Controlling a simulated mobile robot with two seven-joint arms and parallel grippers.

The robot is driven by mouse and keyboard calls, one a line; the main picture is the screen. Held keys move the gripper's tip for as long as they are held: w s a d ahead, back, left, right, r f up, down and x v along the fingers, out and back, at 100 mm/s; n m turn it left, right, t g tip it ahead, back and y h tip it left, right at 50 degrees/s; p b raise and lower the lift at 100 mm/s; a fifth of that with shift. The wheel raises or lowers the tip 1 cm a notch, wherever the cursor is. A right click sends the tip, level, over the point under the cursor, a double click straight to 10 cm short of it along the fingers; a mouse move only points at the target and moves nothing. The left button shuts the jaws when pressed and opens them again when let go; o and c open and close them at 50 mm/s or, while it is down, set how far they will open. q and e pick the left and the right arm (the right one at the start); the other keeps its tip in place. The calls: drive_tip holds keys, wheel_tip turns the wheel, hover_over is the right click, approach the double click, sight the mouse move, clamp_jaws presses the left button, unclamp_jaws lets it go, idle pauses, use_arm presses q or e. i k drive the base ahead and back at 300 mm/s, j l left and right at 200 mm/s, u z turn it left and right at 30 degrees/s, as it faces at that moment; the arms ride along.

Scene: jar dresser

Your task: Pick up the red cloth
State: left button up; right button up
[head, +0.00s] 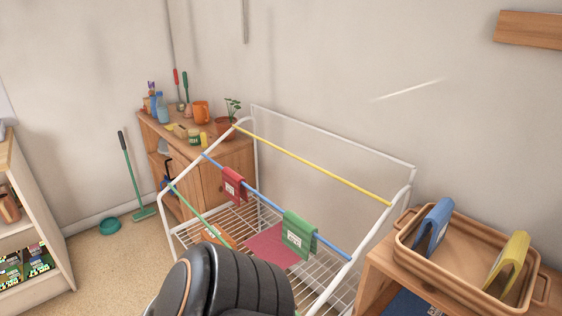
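A small red cloth (233,185) with a pale label hangs folded over the blue rail (267,202) of a white drying rack (170,240). A larger, flat red-pink cloth or mat (272,244) lies on the rack's lower wire shelf. A green cloth (299,234) with a label hangs over the same blue rail, to the right of the small red cloth. Neither of my grippers shows in the head view.
A dark ribbed shape, perhaps part of me, hides the rack's lower front. A wooden tray (463,288) at right holds a blue cloth (433,228) and a yellow cloth (507,262). A wooden cabinet (215,167) with pots and bottles stands behind. Carpet at left is mostly clear.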

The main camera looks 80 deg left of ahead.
sight(233, 189)
drive_tip(key=u, duration=2.9)
drive_tip(key=i+l+u, duration=0.2)
drive_tip(key=l, duration=0.15)
drive_tip(key=l+u, duration=0.25)
drive_tip(key=l, duration=0.1)
